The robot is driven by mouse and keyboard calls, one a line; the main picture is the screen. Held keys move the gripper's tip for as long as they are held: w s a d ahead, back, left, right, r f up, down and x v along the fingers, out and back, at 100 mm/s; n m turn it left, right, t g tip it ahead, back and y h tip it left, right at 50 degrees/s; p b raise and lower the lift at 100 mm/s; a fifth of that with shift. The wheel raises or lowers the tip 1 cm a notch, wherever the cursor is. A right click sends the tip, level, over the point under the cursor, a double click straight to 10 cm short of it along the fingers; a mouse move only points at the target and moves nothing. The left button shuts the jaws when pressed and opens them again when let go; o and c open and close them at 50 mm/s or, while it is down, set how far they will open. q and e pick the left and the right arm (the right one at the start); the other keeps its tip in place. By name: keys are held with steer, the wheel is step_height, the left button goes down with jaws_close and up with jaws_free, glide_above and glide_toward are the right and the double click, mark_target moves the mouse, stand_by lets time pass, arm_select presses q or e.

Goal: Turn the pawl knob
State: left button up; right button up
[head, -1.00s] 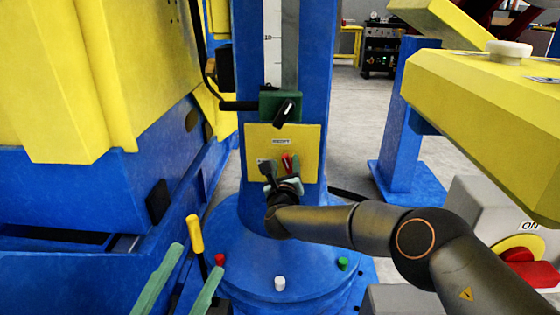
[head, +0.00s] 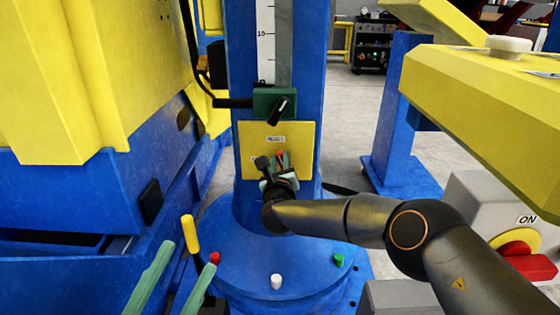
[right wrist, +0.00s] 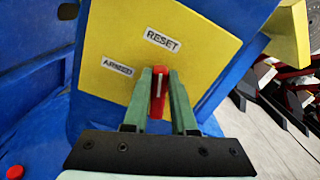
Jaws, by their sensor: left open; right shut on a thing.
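The red pawl knob (right wrist: 158,92) sits on a yellow plate (right wrist: 212,62) on the blue column. In the right wrist view its white line points up, roughly towards the RESET label (right wrist: 163,40); the ARMED label (right wrist: 117,65) is to the left. My right gripper (right wrist: 160,78) is shut on the knob, one green finger on each side. In the head view my right gripper (head: 279,172) partly hides the knob (head: 281,157). My left gripper (head: 187,256) is open and empty at lower left, its fingers apart.
A green block with a black lever (head: 275,103) is on the column above the plate. A yellow-handled lever (head: 188,233) stands by my left gripper. The blue round base carries red, white and green buttons. A grey box with a red switch (head: 515,249) is at right.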

jaws_close()
steer(key=shift+a+n, duration=0.1)
steer(key=shift+n, duration=0.2)
steer(key=shift+a+f+n, duration=0.3)
steer(key=shift+f+n, duration=0.15)
steer(key=shift+n, duration=1.8)
steer(key=shift+a+f+n, duration=0.25)
steer(key=shift+f+n, duration=0.2)
steer(key=shift+n, duration=1.75)
steer(key=shift+a+f+n, duration=0.3)
steer(key=shift+f+n, duration=0.15)
steer(key=shift+n, duration=1.8)
steer(key=o, duration=0.8)
jaws_free()
steer(key=shift+c, duration=0.2)
